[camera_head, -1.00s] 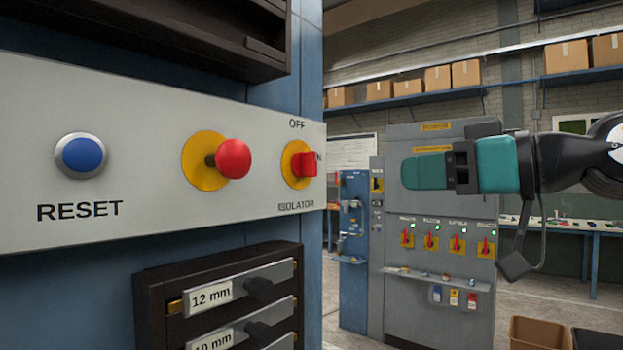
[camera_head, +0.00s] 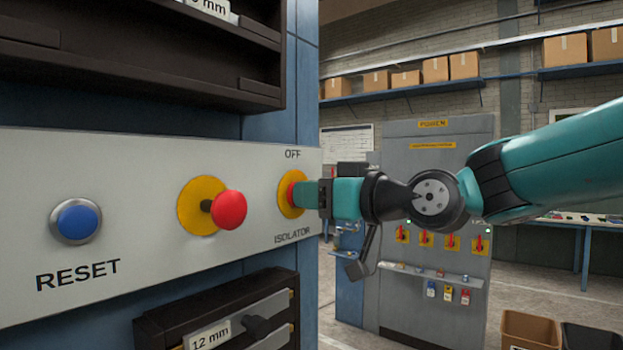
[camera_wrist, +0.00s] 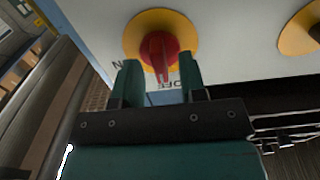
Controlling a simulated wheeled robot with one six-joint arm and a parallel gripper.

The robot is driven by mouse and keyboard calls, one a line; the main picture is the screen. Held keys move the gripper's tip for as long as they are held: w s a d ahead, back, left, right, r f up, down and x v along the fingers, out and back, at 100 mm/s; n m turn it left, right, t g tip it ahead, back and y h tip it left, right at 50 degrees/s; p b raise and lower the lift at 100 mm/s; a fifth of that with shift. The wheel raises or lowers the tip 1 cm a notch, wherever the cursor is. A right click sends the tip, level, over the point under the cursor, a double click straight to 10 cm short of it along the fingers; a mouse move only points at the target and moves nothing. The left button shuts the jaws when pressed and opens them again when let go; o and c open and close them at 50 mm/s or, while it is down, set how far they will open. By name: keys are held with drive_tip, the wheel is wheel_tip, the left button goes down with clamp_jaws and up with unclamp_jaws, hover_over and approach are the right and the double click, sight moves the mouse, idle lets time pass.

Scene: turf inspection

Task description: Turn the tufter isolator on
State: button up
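The tufter isolator is a red handle (camera_wrist: 157,52) on a round yellow plate (camera_wrist: 140,22), seen at the top of the wrist view. The plate (camera_head: 286,204) shows at the right end of the light panel in the head view, with OFF above and ISOLATOR below. The handle points down in the wrist view, toward the partly hidden OFF lettering. My gripper (camera_wrist: 160,78) is open, one finger on each side of the handle, with gaps showing on both sides. In the head view my gripper (camera_head: 308,195) is at the isolator and hides most of the handle.
A red mushroom button (camera_head: 229,210) on a yellow plate and a blue RESET button (camera_head: 77,221) sit left on the same panel. Dark racks (camera_head: 190,60) stick out above and below. A grey power cabinet (camera_head: 430,290) stands behind my arm.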

drive_tip(key=shift+w+a, duration=0.25)
drive_tip(key=shift+a, duration=0.15)
drive_tip(key=shift+c, duration=0.4)
clamp_jaws()
